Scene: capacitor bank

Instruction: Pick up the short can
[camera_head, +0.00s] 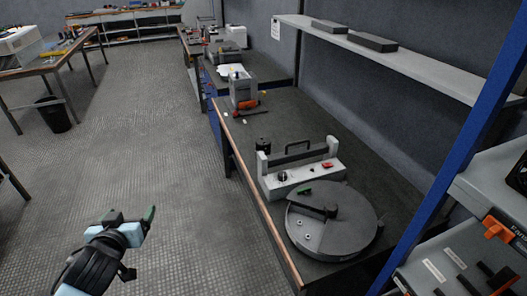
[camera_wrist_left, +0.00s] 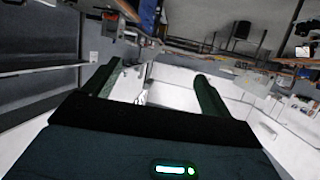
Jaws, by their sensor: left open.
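A small dark cylinder (camera_head: 263,144) that looks like a short can stands upright on the dark workbench (camera_head: 298,118), just behind a white device; I cannot tell for sure that it is the short can. My left gripper (camera_head: 140,243) is over the floor at the lower left, well apart from the bench and the cylinder. Its two dark green fingers are apart and empty in the left wrist view (camera_wrist_left: 152,85). My right gripper is not in view.
A white device with a handle (camera_head: 307,168) and a wide round grey drum (camera_head: 345,240) fill the bench's near end. A grey box (camera_head: 241,88) stands farther back. A blue post (camera_head: 462,140) and a shelf rack are at right. Floor (camera_head: 160,130) left of the bench is clear.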

